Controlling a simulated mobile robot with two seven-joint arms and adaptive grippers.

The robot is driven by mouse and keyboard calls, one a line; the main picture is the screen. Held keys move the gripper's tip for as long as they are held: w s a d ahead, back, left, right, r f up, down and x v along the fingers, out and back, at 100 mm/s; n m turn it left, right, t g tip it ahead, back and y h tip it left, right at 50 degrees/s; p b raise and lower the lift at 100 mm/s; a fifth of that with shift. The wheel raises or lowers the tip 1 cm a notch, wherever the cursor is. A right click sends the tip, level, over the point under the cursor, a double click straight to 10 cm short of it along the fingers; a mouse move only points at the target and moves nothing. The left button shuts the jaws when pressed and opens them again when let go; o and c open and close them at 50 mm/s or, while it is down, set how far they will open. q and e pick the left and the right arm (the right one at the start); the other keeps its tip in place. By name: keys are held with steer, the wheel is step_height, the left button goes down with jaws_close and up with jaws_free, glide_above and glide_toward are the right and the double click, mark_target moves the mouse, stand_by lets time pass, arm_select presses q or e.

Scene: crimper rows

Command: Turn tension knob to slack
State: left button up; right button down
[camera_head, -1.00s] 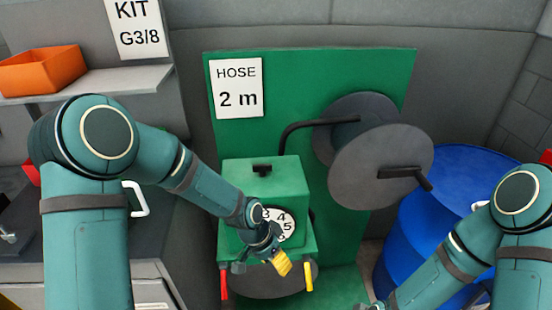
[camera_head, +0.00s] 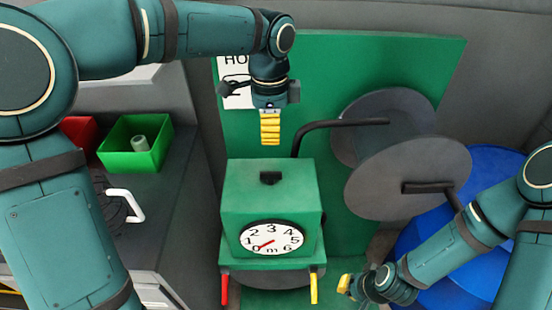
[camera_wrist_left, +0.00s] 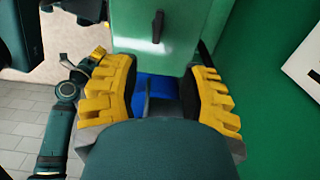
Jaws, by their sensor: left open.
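The tension knob looks to be the small black bar knob (camera_head: 270,178) on top of the green box (camera_head: 240,205). My left gripper (camera_head: 269,142) points down above and behind the knob, apart from it. In the left wrist view the gripper's yellow fingers (camera_wrist_left: 157,78) are spread with nothing held. The black knob (camera_wrist_left: 157,27) shows beyond them on the green top. My right gripper (camera_head: 344,284) is low, right of the box; its yellow tip shows, but its opening cannot be made out. No slack marking is readable by the knob.
A white dial (camera_head: 272,238) on the box front has its red needle between 0 and 1. Red (camera_head: 225,288) and yellow (camera_head: 314,286) levers hang below. A black bent pipe (camera_head: 335,125) and grey reel (camera_head: 408,178) stand right. A blue drum (camera_head: 495,165) is behind.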

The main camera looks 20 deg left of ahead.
mark_target(271, 173)
arm_select(q)
steer(key=f+b, duration=0.1)
steer(key=f, duration=0.6)
steer(key=f+b, duration=0.1)
steer(key=f, duration=0.5)
steer(key=shift+s+f, duration=0.2)
steer(key=shift+f, duration=0.15)
jaws_close()
